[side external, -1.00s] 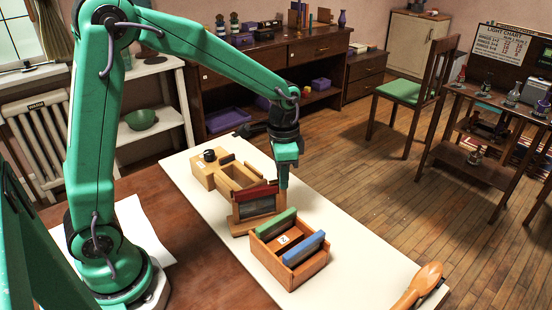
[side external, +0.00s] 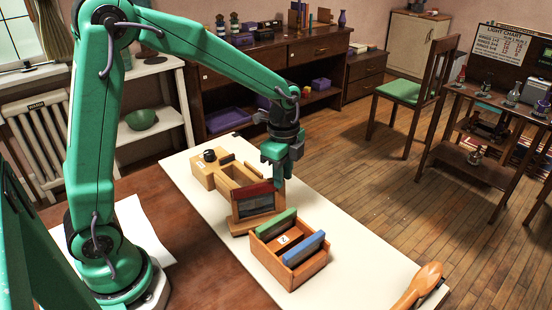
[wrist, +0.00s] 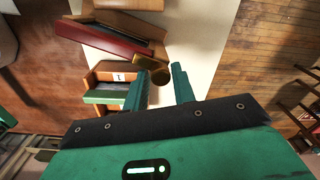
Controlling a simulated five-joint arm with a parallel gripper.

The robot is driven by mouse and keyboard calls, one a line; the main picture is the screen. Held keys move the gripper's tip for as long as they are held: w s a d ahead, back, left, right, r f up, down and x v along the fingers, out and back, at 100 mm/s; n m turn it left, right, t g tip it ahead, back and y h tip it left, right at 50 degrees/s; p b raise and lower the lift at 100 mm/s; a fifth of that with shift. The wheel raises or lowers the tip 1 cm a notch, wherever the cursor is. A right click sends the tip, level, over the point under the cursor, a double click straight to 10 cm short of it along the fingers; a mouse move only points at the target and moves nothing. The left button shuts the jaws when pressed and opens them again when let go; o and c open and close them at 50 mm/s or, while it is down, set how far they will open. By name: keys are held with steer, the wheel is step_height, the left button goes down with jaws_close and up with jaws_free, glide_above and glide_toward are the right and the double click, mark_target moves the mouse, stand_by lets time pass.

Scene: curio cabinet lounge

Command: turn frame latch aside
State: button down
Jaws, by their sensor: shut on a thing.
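A wooden holder (side external: 237,227) on the white board carries a dark-paned frame with a red top edge (side external: 253,189). The red edge also shows in the wrist view (wrist: 98,38), tilted. A brassy, round-ended piece that looks like the frame latch (wrist: 156,68) sits just right of the red-edged frame, between my fingertips. My gripper (side external: 279,177) is beside the frame's right end. In the wrist view my gripper (wrist: 162,78) is shut on the latch. The latch cannot be made out in the side view, where my fingers are in front.
A wooden box (side external: 270,257) in front holds a green-topped slide (side external: 276,224) and a blue-topped slide (side external: 304,248). A wooden-handled tool (side external: 420,284) lies at the board's front right. The board (side external: 365,270) is bare between box and tool.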

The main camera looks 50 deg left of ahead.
steer(key=shift+s+a+f+m, duration=0.1)
steer(key=shift+m, duration=0.7)
steer(key=shift+s+f+m, duration=0.1)
steer(key=shift+m, duration=0.7)
steer(key=c, duration=1.2)
jaws_free()
steer(key=shift+w, duration=0.1)
steer(key=shift+r, duration=0.1)
steer(key=shift+r, duration=3.85)
